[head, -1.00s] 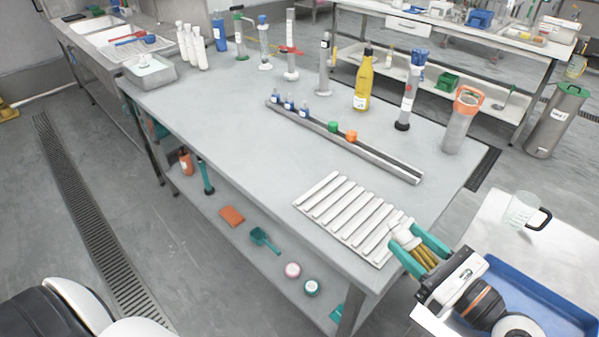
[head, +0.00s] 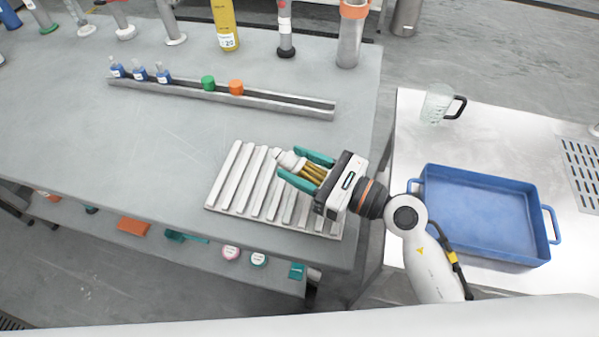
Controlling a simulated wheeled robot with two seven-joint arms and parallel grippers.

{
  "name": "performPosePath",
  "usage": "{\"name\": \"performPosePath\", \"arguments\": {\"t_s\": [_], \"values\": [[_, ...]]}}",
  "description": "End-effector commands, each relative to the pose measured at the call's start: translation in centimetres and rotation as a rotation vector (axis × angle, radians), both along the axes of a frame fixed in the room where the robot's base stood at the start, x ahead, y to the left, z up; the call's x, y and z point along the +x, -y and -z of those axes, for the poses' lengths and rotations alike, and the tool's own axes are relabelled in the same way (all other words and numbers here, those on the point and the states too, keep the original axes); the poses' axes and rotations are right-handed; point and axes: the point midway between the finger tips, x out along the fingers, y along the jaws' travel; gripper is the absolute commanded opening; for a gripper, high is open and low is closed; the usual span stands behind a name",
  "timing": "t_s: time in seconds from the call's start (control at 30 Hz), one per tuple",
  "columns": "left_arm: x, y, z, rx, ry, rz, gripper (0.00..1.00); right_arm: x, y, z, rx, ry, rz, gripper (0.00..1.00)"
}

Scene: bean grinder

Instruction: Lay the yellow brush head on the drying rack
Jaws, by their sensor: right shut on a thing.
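The drying rack (head: 232,176), a panel of parallel white slats, lies near the front right edge of the grey table. My right gripper (head: 293,164) has teal fingers and is shut on the yellow brush head (head: 313,174). The brush head's pale end points left and its yellow bristles lie between the fingers, toward the palm. The gripper comes in from the right, over the right part of the rack. I cannot tell whether the brush head touches the slats. My left gripper is out of view.
Behind the rack is a long grey rail (head: 285,106) with small blue bottles, a green cap (head: 208,83) and an orange cap (head: 236,87). To the right, a steel table holds a blue tray (head: 485,172) and a glass jug (head: 436,103). The table left of the rack is clear.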

Motion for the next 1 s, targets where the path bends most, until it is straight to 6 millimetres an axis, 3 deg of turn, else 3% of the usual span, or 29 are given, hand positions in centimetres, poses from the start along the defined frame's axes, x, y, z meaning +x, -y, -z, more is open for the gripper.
{"name": "performPosePath", "arguments": {"t_s": [0.1,0.53,0.57,0.67,1.0], "values": [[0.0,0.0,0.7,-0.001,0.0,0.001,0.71,0.0,0.0,1.6,0.002,-0.001,0.001,0.19],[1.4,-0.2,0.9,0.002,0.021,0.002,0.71,0.0,0.0,2.2,0.0,0.001,0.0,0.19],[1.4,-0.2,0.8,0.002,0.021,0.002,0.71,0.0,0.0,2.1,0.0,0.001,0.0,0.48],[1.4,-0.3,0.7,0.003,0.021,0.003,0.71,0.0,0.0,2.1,0.0,0.001,0.0,0.65],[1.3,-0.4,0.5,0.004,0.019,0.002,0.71,0.0,0.0,1.7,0.001,0.002,0.0,0.67]]}}
